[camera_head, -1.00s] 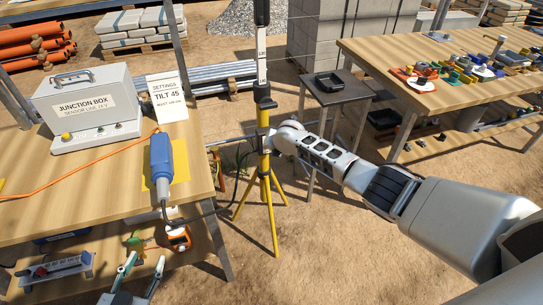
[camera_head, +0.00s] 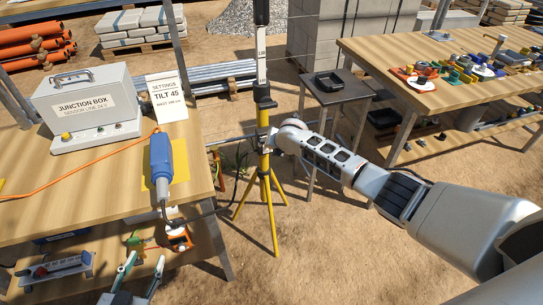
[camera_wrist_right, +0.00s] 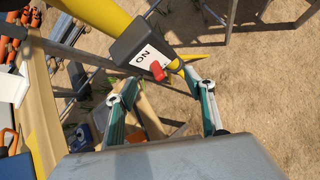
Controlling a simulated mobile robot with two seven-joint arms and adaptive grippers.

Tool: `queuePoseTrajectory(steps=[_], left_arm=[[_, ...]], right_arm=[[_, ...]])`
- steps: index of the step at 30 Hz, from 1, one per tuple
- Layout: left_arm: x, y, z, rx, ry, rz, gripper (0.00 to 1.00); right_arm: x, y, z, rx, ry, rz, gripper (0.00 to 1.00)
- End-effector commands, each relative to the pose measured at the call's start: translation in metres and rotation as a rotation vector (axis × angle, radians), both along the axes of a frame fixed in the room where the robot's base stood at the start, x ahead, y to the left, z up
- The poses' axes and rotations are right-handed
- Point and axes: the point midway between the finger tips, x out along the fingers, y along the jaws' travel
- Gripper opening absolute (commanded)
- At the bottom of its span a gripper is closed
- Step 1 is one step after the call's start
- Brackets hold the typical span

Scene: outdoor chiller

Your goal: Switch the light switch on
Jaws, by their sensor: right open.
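In the right wrist view, a dark switch box (camera_wrist_right: 146,43) sits on a yellow pole. It has a white plate marked ON and a small red lever (camera_wrist_right: 158,70). My right gripper (camera_wrist_right: 160,80) is open, and the lever appears between its fingertips in the picture; I cannot tell whether they touch it. In the head view, my right wrist reaches the yellow tripod pole (camera_head: 265,165), and the switch and right fingers are mostly hidden there. My left gripper (camera_head: 146,262) is open and empty at the bottom of the head view, in front of the left table.
The wooden table (camera_head: 50,215) at left holds a junction box (camera_head: 88,105), a settings card (camera_head: 166,98) and a blue connector (camera_head: 161,160). A small stand (camera_head: 345,97) with a black tray is behind my right arm. Bare ground lies right of the tripod.

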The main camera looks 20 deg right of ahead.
Motion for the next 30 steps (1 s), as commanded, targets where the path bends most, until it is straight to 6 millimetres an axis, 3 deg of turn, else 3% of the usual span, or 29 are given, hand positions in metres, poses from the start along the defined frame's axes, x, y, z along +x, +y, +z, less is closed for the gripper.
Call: queuePoseTrajectory(steps=[12,30], left_arm=[[0.000,0.000,0.002,0.000,0.000,0.000,0.40],[0.000,0.000,0.002,0.000,0.000,0.000,0.40]], right_arm=[[-0.028,-0.001,0.032,0.001,0.000,0.001,0.53],[-0.037,-0.001,0.042,0.001,0.000,0.000,0.53]])
